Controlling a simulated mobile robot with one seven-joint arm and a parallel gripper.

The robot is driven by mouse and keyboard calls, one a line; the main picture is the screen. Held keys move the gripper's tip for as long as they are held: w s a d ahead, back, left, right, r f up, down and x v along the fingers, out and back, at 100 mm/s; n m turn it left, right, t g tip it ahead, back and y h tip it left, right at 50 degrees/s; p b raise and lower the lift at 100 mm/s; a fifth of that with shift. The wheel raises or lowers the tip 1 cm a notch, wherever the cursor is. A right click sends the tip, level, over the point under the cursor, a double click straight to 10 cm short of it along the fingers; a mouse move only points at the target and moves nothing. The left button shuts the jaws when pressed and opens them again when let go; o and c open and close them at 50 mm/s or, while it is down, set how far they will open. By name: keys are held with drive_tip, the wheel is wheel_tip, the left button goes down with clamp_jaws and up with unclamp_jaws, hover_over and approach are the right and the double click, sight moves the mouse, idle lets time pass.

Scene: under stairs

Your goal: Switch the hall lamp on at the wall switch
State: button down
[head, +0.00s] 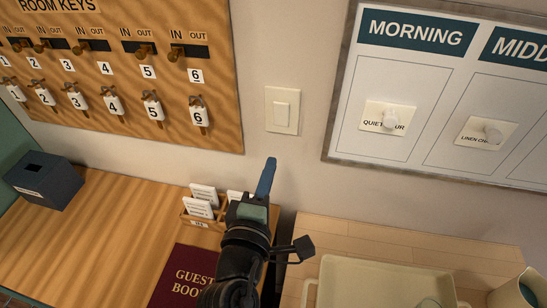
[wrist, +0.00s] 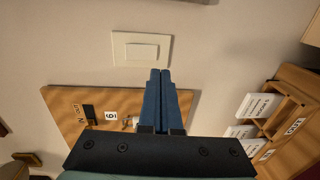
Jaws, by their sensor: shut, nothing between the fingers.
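The wall switch (head: 282,110) is a cream square plate with a raised rocker, on the wall between the key board and the planner board. It also shows in the wrist view (wrist: 142,51), above my fingertips. My gripper (head: 268,163) is below and a little left of the switch in the head view, its blue fingers pointing up. In the wrist view my gripper (wrist: 160,72) has its fingers together and empty. The fingertips look apart from the switch; the exact gap to the wall is hard to tell. The hall lamp is not in view.
The room-key board (head: 130,75) with several hanging keys is left of the switch. The planner board (head: 440,95) is to the right. Below are a card holder (head: 186,213), a guest book (head: 183,276), a dark box (head: 44,180) and a cream tray (head: 375,285). Wall around the switch is clear.

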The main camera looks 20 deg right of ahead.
drive_tip(key=v, duration=0.2)
drive_tip(key=f+b+v, duration=0.1)
drive_tip(key=v, duration=0.1)
idle(0.3)
drive_tip(key=shift+s+r, duration=0.1)
drive_tip(key=w+a+r+m+t+y+b, duration=0.1)
drive_tip(key=w+a+r+m+t, duration=0.2)
drive_tip(key=r, duration=0.7)
drive_tip(key=w+a+r+m+t+y, duration=0.1)
drive_tip(key=a+r+m+t+y, duration=0.2)
drive_tip(key=r, duration=0.7)
drive_tip(key=s+a+r+m+t+y, duration=0.1)
drive_tip(key=s+r+t+y, duration=0.1)
drive_tip(key=r, duration=0.5)
drive_tip(key=s+a+r+m+t+y, duration=0.1)
drive_tip(key=s+a+r+m+t, duration=0.1)
drive_tip(key=r, duration=0.5)
drive_tip(key=s+a+r+m+t+y, duration=0.2)
drive_tip(key=s+r+t, duration=0.1)
drive_tip(key=r, duration=0.4)
drive_tip(key=shift+s+y+b, duration=0.3)
drive_tip(key=shift+s+b, duration=0.05)
drive_tip(key=shift+s, duration=0.4)
